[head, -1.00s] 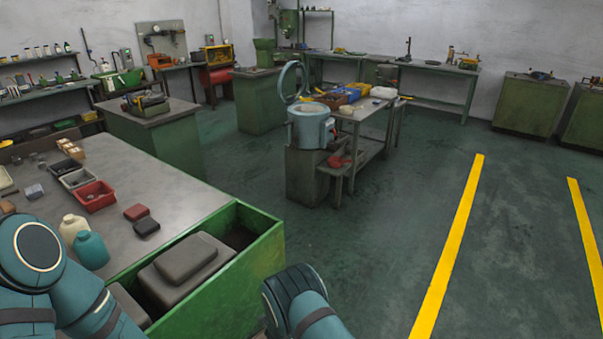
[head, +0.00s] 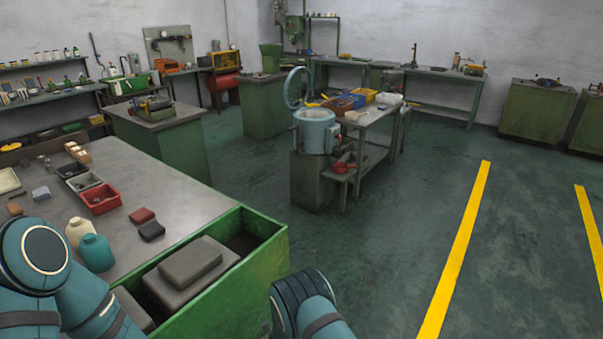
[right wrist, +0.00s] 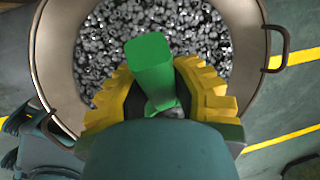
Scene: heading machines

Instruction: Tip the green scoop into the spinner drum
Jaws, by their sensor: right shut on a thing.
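In the right wrist view my right gripper (right wrist: 165,98) has yellow ribbed fingers shut on the upright green handle of the scoop (right wrist: 150,65). The scoop's bowl is mostly hidden below the handle and fingers. The gripper is over a wide round metal pot (right wrist: 45,60) filled with small shiny metal parts (right wrist: 110,30). In the head view the spinner drum (head: 315,135), blue-grey with its round lid (head: 296,88) raised, stands on a dark pedestal across the floor. My left gripper is outside the views; only arm links show.
A steel-topped table (head: 165,185) with small bins and a green-walled box (head: 245,265) stands at the near left. A bench (head: 375,125) with bins adjoins the drum. The pot has a side handle (right wrist: 277,45). Open floor (head: 390,220) lies before the drum.

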